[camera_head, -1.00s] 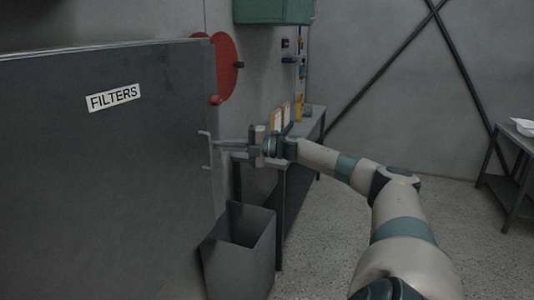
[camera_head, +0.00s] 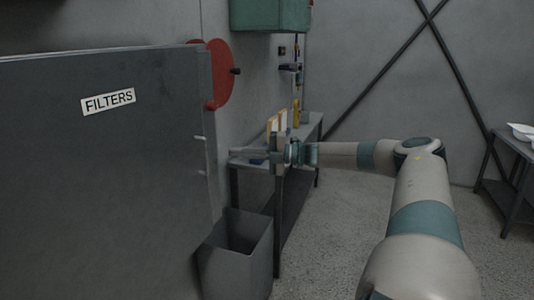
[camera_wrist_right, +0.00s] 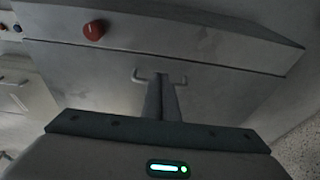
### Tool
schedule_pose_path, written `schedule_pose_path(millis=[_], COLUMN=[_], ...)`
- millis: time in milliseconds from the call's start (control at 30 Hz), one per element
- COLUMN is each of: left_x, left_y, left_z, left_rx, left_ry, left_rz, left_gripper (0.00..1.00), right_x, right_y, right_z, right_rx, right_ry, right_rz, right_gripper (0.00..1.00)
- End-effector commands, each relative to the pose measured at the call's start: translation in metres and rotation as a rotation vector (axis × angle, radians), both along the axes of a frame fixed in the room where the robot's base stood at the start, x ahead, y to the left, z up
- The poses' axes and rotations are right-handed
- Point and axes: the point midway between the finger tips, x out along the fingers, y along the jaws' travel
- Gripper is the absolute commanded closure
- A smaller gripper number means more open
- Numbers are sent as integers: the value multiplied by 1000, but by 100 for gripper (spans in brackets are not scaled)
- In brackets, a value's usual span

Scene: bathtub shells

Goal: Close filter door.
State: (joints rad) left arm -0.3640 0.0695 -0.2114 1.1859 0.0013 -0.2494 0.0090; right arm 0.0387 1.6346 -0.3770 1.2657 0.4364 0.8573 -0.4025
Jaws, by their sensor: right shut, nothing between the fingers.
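The grey filter door (camera_head: 110,190) with a white FILTERS label (camera_head: 108,102) fills the left of the head view. Its handle (camera_head: 202,155) is near the door's right edge. My right gripper (camera_head: 232,153) points left, just right of the door edge and apart from the handle in the head view. Its fingers are shut and empty. In the right wrist view, the shut fingers (camera_wrist_right: 162,88) overlap the line of sight to a handle (camera_wrist_right: 139,77), so contact cannot be judged there. My left gripper is out of view.
A grey bin (camera_head: 238,250) stands below my right gripper. A narrow table (camera_head: 300,135) is behind it along the wall. Another table (camera_head: 510,175) stands at the far right. Open floor lies between the tables.

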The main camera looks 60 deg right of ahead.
Motion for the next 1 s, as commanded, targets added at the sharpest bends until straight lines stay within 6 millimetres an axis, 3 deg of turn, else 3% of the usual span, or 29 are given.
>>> schedule_pose_path(millis=[700, 1000], left_x=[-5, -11], left_y=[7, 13], left_z=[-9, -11], left_rx=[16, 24], left_ry=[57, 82], left_rz=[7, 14], left_gripper=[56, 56], right_x=[-69, -79], right_y=[-32, -37], right_z=[-1, 0], right_rx=[-3, -2], right_ry=[1, 0], right_rz=[4, 4], right_gripper=[100, 100])
